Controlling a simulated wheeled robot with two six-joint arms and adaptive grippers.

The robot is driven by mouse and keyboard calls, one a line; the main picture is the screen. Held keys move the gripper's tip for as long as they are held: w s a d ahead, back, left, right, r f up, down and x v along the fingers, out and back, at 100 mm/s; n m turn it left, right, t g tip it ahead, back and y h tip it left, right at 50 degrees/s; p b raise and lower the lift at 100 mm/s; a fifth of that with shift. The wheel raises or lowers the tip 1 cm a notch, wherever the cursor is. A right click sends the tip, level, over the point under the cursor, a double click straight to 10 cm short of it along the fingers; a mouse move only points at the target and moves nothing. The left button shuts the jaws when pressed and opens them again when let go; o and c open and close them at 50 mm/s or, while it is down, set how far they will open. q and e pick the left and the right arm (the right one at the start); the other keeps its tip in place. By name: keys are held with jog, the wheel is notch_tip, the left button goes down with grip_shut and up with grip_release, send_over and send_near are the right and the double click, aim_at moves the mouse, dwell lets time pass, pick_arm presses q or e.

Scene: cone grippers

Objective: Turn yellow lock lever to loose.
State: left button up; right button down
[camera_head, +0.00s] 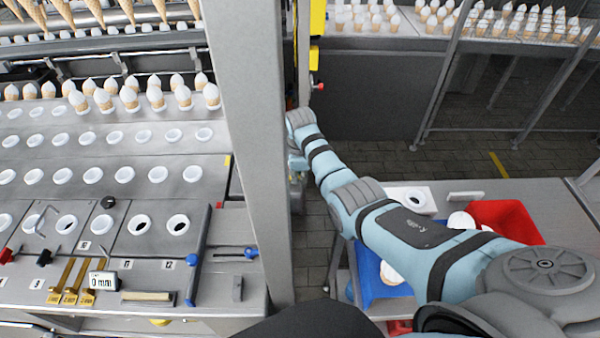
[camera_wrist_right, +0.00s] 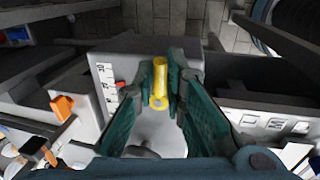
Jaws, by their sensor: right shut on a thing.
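The yellow lock lever (camera_wrist_right: 159,94) shows upright in the middle of the right wrist view, in front of a grey housing (camera_wrist_right: 130,62). My right gripper (camera_wrist_right: 161,76) has its two dark green fingers on either side of the lever and is shut on it. The lever's far end shows past the fingertips. In the head view my right arm reaches forward and left to the grey upright post, which partly hides the wrist. The lever cannot be made out there. My left gripper is in neither view.
A scale with a red marker (camera_wrist_right: 120,85) and an orange knob (camera_wrist_right: 63,106) lie left of the lever. In the head view a grey post (camera_head: 252,140) stands beside my right arm. A cone machine is at left, and a red bin (camera_head: 507,218) is at right.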

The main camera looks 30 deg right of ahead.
aim_at(292, 191)
jog(key=m, duration=0.2)
jog(key=s+a+m, duration=0.1)
jog(key=m, duration=0.1)
jog(key=shift+a+f+h, duration=0.1)
jog(key=shift+h, duration=0.2)
jog(key=m, duration=0.2)
jog(key=a+m+g, duration=0.1)
jog(key=shift+s+m, duration=0.3)
jog(key=shift+m, duration=0.1)
jog(key=shift+a+m+h, duration=0.3)
jog(key=shift+a+m, duration=0.05)
jog(key=shift+m, duration=0.55)
jog(key=shift+a+f+m+g+b, duration=0.1)
jog(key=shift+a+m+g+b, duration=0.25)
jog(key=shift+m, duration=0.55)
jog(key=shift+a+f+m+g+b, duration=0.15)
jog(key=shift+m+g+b, duration=0.1)
jog(key=shift+m+b, duration=0.55)
jog(key=m+b, duration=0.2)
jog(key=shift+w+a+m, duration=0.1)
jog(key=shift+a+m, duration=0.3)
jog(key=shift+a+r+m+g+b, duration=0.2)
jog(key=shift+m+g+b, duration=0.1)
jog(key=shift+m+b, duration=0.4)
jog(key=shift+w, duration=0.1)
